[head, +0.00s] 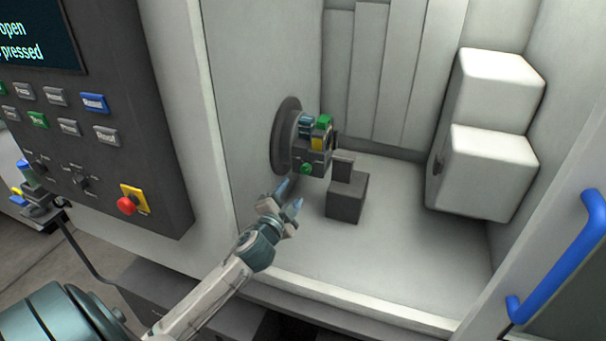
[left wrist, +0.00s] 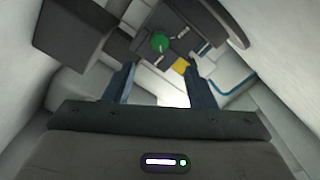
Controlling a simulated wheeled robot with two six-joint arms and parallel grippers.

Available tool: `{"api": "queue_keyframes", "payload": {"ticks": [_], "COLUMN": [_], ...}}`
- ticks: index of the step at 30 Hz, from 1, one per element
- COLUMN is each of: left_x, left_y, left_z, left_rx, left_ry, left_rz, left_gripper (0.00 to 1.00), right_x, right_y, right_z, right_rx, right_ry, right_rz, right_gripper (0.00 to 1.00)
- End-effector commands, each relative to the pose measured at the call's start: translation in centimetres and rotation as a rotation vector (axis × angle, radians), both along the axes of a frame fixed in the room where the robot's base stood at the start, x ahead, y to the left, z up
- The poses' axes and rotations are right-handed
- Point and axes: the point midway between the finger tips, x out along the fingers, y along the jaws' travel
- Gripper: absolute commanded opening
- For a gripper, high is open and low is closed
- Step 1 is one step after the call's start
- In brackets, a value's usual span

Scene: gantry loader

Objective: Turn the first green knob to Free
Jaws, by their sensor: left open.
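A small round green knob (head: 307,168) sits on the front of a dark block fixture (head: 314,157), which is mounted on a round grey plate (head: 284,135) on the machine's inner wall. In the left wrist view the green knob (left wrist: 160,41) shows beyond the fingertips, with a white mark close beside it; any lettering is too small to read. My left gripper (head: 287,196) is open and empty, just below and in front of the knob, apart from it. Its two fingers (left wrist: 160,84) show in the left wrist view. My right gripper is not in view.
A dark grey block stand (head: 347,195) stands on the chamber floor right of the fixture. White boxes (head: 491,170) are at the right. A control panel (head: 95,150) with a red button is at the left. A blue handle (head: 563,262) is on the right door.

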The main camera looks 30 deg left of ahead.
Motion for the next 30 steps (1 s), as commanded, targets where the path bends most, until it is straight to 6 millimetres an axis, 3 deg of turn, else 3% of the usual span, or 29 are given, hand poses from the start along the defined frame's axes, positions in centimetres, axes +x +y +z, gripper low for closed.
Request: {"api": "queue_keyframes", "payload": {"ticks": [15, 21, 30], "left_x": [8.4, 9.8, 9.9], "left_y": [2.0, 2.3, 2.4], "left_z": [0.3, 0.0, -0.1], "left_rx": [-0.003, -0.003, -0.003], "left_ry": [0.000, 0.001, 0.002], "left_rz": [0.002, 0.001, 0.001], "left_gripper": [0.50, 0.50, 0.50], "right_x": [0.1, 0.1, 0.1], "right_y": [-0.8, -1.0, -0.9], "right_z": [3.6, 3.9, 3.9], "right_rx": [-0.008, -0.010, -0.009], "right_ry": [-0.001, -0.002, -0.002], "right_rz": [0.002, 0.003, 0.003], "right_gripper": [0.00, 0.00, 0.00]}}
